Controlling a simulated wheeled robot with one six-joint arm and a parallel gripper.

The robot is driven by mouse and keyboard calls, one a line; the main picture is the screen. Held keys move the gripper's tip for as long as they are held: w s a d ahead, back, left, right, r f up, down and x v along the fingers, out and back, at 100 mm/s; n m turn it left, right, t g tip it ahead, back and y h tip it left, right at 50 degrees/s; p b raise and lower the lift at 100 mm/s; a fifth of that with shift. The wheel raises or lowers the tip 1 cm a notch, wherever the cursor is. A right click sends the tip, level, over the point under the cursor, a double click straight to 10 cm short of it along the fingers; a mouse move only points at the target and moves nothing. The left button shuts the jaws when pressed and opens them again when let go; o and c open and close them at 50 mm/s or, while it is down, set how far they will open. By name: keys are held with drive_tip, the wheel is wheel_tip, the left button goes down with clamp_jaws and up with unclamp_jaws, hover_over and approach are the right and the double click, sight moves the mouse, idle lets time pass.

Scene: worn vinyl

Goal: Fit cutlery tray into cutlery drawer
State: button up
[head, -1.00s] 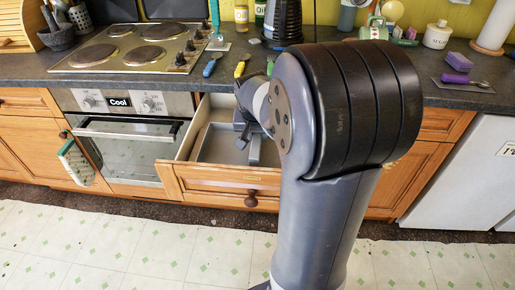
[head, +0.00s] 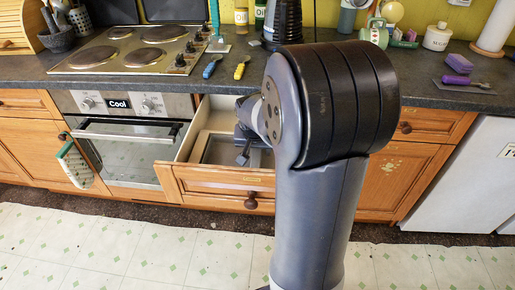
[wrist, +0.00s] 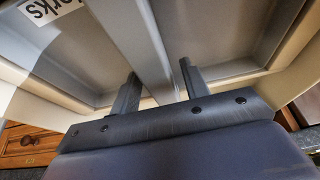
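The cutlery drawer (head: 225,183) is pulled open below the worktop, right of the oven. The grey cutlery tray (head: 219,150) is inside it, partly hidden behind my gripper (head: 243,155). From the head view I cannot tell whether the tray lies fully flat. In the wrist view, the tray's divider (wrist: 136,38) runs between the fingers of my gripper (wrist: 157,70). The fingers are apart, one on each side of the divider, with gaps visible. A white label (wrist: 45,8) ending in "orks" shows on the tray.
The worktop (head: 300,82) overhangs the drawer at the back. A blue-handled tool (head: 211,68) and a yellow-handled tool (head: 241,68) lie near its edge. The oven (head: 130,150) stands left of the drawer. The floor in front is clear.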

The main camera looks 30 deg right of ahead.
drive_tip(key=shift+r, duration=0.1)
drive_tip(key=shift+r, duration=0.2)
drive_tip(key=p+v, duration=0.2)
drive_tip(key=v, duration=0.9)
drive_tip(key=shift+r, duration=0.4)
drive_tip(key=shift+f, duration=0.15)
drive_tip(key=b+x, duration=0.2)
drive_tip(key=x, duration=1)
drive_tip(key=shift+s+f, duration=0.1)
drive_tip(key=shift+f, duration=0.25)
drive_tip(key=shift+r, duration=0.75)
drive_tip(key=shift+r+p, duration=0.3)
drive_tip(key=shift+r, duration=0.35)
